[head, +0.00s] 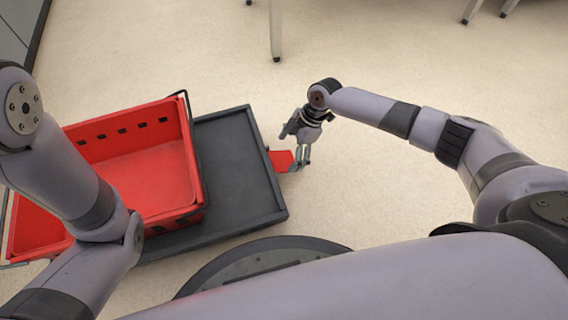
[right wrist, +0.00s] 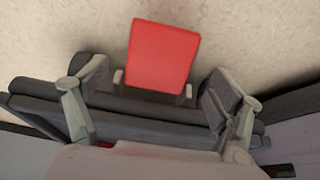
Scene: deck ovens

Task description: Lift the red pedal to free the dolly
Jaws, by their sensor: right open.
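The red pedal (head: 280,160) sticks out from the right side of the dark grey dolly (head: 238,150). My right gripper (head: 302,164) is at the pedal's right part in the head view. In the right wrist view the red pedal (right wrist: 161,55) lies ahead and between my open right fingers (right wrist: 158,100), with a gap on both sides. The dolly's dark edge (right wrist: 150,125) runs behind the fingers there. Whether a finger touches the pedal, I cannot tell. My left arm shows at the left of the head view, but its gripper is out of the picture.
A red crate (head: 150,185) with a dark handle stands on the dolly's left part. The dolly's right part is bare. Pale floor (head: 400,190) is free to the right. Table legs (head: 275,30) stand at the top.

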